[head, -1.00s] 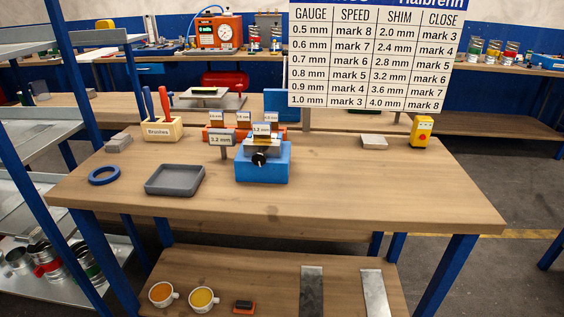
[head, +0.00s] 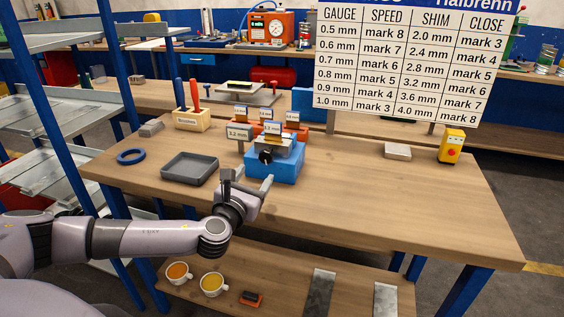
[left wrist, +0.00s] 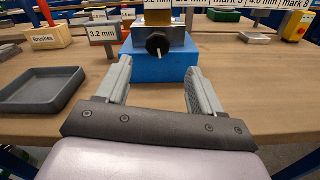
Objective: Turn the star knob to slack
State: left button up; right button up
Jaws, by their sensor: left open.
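The black star knob (head: 265,156) sits on the front of a blue block fixture (head: 288,168) with a metal top, standing on the workbench. In the left wrist view the knob (left wrist: 157,43) has a white pointer mark directed downward. My left gripper (head: 247,180) is in front of the fixture, a little below the knob and apart from it. In the left wrist view its two grey fingers (left wrist: 158,80) are spread wide and empty, with the knob ahead between and beyond them. My right gripper is not in view.
A grey tray (head: 190,169) lies left of the fixture, with a blue ring (head: 131,157) farther left. A "3.2 mm" sign (head: 239,133) stands close beside the fixture. A brush holder (head: 192,120) stands behind. The bench's right side is mostly clear, with a yellow box (head: 451,146) there.

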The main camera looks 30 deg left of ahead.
aim_at(265, 158)
pick_arm(q)
jog(key=shift+w+a+r, duration=0.2)
jog(key=shift+w+a, duration=0.05)
jog(key=shift+w, duration=0.25)
jog(key=shift+x, duration=3.1)
jog(key=shift+f, duration=0.1)
jog(key=c, duration=1.1)
